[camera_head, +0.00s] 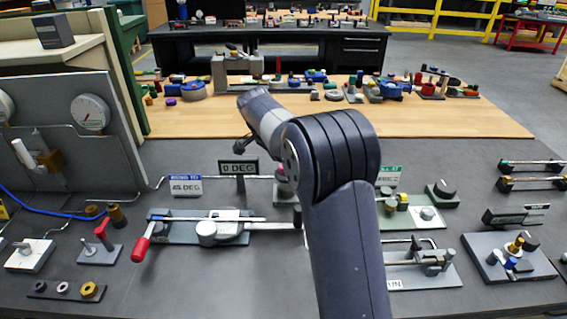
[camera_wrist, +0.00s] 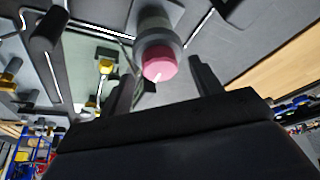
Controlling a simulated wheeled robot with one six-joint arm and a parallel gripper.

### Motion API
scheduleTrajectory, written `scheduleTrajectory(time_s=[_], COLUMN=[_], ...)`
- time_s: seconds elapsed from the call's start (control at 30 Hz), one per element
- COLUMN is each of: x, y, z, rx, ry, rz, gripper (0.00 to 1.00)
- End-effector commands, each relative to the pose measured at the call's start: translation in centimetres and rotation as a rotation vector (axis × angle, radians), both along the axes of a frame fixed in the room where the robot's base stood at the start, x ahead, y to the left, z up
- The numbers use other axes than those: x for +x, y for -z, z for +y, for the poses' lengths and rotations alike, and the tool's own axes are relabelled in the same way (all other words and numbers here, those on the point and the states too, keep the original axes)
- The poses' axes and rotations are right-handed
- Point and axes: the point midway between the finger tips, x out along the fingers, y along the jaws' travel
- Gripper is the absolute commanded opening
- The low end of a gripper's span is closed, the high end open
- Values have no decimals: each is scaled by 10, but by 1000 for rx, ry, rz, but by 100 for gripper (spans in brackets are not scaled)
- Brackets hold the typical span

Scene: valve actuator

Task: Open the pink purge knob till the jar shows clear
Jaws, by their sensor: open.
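The pink knob (camera_wrist: 159,64) shows in the wrist view as a short round cap with a pale mark near its lower edge. It sits on a grey collar (camera_wrist: 158,40), with a paler cylinder beyond. My gripper (camera_wrist: 161,67) is open, with one dark finger on each side of the knob. Gaps show on both sides; whether the fingers reach its depth I cannot tell.
A red-handled lever fixture (camera_head: 207,228) lies left of my arm on the grey bench. A gauge panel (camera_head: 75,130) rises at left.

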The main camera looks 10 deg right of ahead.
Motion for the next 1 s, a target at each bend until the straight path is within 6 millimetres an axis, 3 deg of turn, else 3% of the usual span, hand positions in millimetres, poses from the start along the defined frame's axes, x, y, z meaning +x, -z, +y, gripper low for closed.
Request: scheduleTrajectory(time_s=[0.3, 0.43, 0.63, 1.0], x=[-12, -15, -18, -17], y=[-60, -76, -86, -83], z=[22, 28, 32, 31], rx=[1, 1, 1, 1], ry=[-2, -2, -1, 0], rz=[-5, -4, -2, 0], gripper=[61, 61, 61, 61])
